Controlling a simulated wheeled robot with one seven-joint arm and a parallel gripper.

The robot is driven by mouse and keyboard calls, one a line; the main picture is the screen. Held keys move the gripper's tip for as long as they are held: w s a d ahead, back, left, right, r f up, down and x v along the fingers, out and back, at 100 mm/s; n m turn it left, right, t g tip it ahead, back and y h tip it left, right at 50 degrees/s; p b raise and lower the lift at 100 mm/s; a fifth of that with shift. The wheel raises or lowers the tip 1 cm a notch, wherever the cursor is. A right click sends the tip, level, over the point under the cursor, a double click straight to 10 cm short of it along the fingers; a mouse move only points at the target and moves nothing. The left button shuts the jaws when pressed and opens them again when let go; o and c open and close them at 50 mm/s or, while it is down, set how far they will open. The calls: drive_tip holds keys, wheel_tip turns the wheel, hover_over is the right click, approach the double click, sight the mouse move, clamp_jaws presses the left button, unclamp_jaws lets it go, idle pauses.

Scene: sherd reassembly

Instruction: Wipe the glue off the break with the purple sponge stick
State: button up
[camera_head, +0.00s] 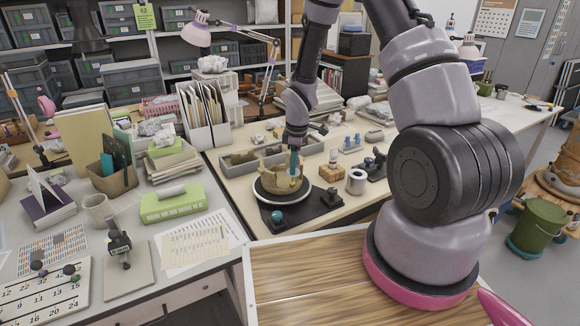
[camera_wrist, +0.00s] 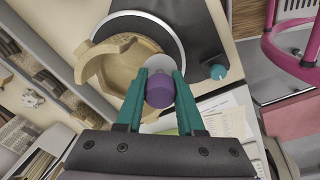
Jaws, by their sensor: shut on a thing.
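A tan pot (camera_head: 275,187) with a broken, uneven rim stands on a round, pale-rimmed turntable (camera_head: 268,207) on a dark mat. In the wrist view the pot (camera_wrist: 122,66) lies just beyond my fingertips, its open inside and a gap in its wall showing. I cannot make out the glue.
A small teal-topped thing (camera_head: 277,217) sits on the mat's front corner. A wooden block with bottles (camera_head: 331,172) and a white roll (camera_head: 356,181) stand to the right. A long grey tray (camera_head: 245,158) lies behind the pot.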

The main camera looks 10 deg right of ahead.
drive_tip(key=shift+w+d, duration=0.4)
drive_tip(key=shift+d, duration=0.4)
wheel_tip(320, 180, up, 8)
drive_tip(key=d, duration=0.1)
drive_tip(key=shift+s+d+r, duration=0.15)
drive_tip(key=shift+s+d, duration=0.15)
drive_tip(key=shift+s, duration=0.15)
idle(0.7)
drive_tip(key=shift+r, duration=0.1)
idle(0.9)
